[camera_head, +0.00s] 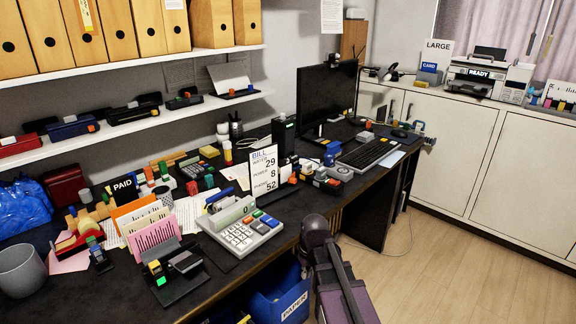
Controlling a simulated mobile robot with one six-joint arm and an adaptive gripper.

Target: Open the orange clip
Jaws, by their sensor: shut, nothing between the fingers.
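Several small orange parts show, and I cannot tell for certain which is the orange clip. Other small orange pieces sit on dark items on the lower wall shelf, such as an orange tab (92,127) on a blue item. Whether any clip is open or shut is too small to tell. My dark arm rises from the bottom, right of the desk edge; its gripper does not show.
The dark desk (222,268) is crowded with a calculator (240,232), a bill sign (264,170), a monitor (327,95) and a grey cup (22,270). A blue paper bin (285,300) stands below its front edge. The wooden floor (450,270) at right is clear.

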